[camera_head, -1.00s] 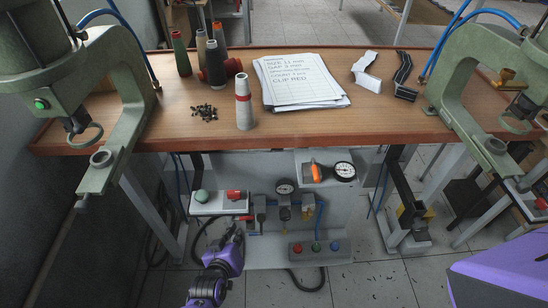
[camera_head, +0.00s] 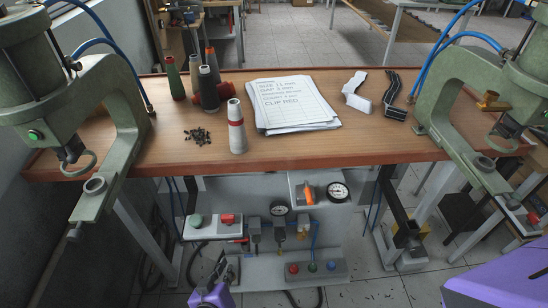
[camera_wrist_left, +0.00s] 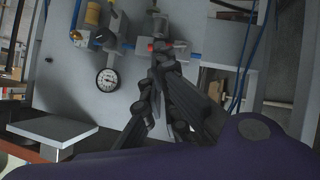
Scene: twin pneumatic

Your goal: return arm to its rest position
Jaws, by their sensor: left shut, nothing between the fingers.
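My left arm comes in at the bottom of the head view, and only its purple wrist and dark gripper (camera_head: 228,268) show. The gripper is low in front of the grey panel under the bench, below the white box with the green and red buttons. In the left wrist view its dark fingers (camera_wrist_left: 163,48) point toward the grey panel and are shut with nothing between them. A purple part of my right arm (camera_head: 500,288) shows at the lower right corner. My right gripper is out of view.
The wooden bench (camera_head: 300,150) carries thread cones, a paper stack (camera_head: 292,103) and small dark pieces. Green presses stand at its left (camera_head: 125,110) and right (camera_head: 445,110).

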